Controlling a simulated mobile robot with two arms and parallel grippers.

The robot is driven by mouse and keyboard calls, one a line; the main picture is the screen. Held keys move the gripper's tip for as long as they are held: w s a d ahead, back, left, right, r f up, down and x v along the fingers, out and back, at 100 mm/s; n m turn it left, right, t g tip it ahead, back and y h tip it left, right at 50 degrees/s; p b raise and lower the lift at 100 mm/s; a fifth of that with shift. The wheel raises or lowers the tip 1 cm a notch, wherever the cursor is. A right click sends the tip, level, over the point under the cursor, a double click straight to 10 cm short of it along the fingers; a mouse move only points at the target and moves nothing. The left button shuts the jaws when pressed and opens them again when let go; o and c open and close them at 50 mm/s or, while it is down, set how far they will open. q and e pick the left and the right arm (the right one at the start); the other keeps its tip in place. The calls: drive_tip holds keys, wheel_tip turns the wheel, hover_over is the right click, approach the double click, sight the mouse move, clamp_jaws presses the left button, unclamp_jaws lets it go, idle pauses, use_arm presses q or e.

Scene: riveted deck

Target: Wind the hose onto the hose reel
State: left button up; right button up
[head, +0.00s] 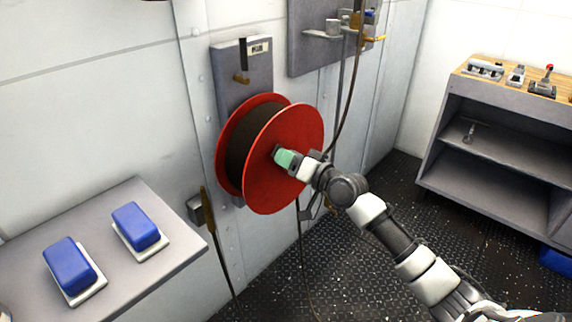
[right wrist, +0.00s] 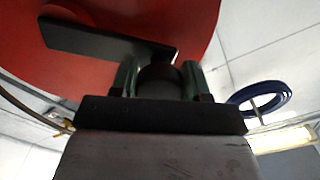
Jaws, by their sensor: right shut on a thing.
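The red hose reel (head: 285,165) is mounted on a grey wall plate (head: 246,80), in the middle of the head view. Dark hose (head: 243,150) is wound in a thick layer between its two flanges. A thin dark line hangs below the reel (head: 299,235); I cannot tell if it is the hose's free end. My right gripper (head: 285,157) is at the front flange. In the right wrist view its fingers (right wrist: 159,85) are shut around the dark handle (right wrist: 158,76) of a flat black crank arm (right wrist: 105,41), before the red flange. My left gripper is out of view.
A grey shelf (head: 178,255) with two blue blocks on white bases (head: 135,225) is at left. A dark cable (head: 352,95) hangs from a wall panel behind the reel. A grey bench (head: 510,150) stands at right. The textured floor (head: 370,280) between is mostly clear.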

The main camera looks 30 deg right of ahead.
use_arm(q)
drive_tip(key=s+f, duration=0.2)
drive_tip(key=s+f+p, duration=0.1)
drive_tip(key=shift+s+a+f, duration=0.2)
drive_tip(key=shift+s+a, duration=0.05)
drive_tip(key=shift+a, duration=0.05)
use_arm(e)
drive_tip(key=w+d+r+m, duration=0.1)
drive_tip(key=w+d+m, duration=0.4)
drive_tip(key=d+m, duration=0.7)
drive_tip(key=m, duration=0.3)
drive_tip(key=shift+d+r, duration=0.15)
drive_tip(key=shift+d, duration=0.05)
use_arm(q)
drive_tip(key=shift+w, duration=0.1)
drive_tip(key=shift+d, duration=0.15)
use_arm(e)
drive_tip(key=o, duration=1.3)
